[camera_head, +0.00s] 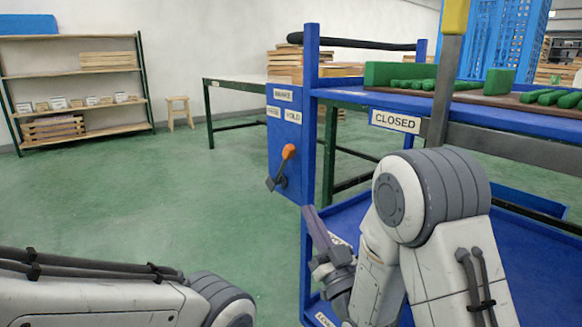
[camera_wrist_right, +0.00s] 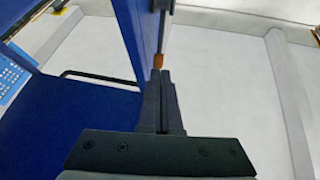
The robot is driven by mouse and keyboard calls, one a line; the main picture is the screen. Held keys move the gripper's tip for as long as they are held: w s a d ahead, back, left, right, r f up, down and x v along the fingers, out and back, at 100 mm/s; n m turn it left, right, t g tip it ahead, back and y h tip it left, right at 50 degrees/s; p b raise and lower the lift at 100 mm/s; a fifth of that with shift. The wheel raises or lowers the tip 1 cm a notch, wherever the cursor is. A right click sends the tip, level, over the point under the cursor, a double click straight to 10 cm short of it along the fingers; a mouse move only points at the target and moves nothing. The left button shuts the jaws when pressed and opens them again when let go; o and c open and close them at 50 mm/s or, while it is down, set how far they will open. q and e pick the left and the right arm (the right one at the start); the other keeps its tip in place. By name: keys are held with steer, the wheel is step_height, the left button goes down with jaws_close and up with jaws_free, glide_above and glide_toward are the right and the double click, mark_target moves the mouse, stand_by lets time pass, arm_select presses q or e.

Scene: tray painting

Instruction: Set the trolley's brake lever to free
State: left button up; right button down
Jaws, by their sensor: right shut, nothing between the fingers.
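The brake lever (camera_head: 284,168) is on the blue end panel (camera_head: 285,138) of the trolley. Its orange knob (camera_head: 288,152) points up and slightly right, below the HOLD label (camera_head: 293,115); the FREE label (camera_head: 273,111) is to its left. My right gripper (camera_head: 310,212) is shut and empty, below and right of the knob in the head view and apart from it there. In the right wrist view, the shut fingers (camera_wrist_right: 163,74) point at the orange knob (camera_wrist_right: 158,61), just beyond their tips; I cannot tell whether they touch. My left gripper is out of view.
The trolley's blue corner post (camera_head: 310,110) stands beside the panel. Its upper shelf carries green blocks (camera_head: 400,73) and a CLOSED label (camera_head: 395,121). A table (camera_head: 235,82) and shelving (camera_head: 75,75) stand behind. The green floor left of the panel is clear.

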steer(key=p, duration=0.8)
glide_toward(286, 162)
steer(key=shift+b+x, duration=0.9)
steer(key=shift+x, duration=2.55)
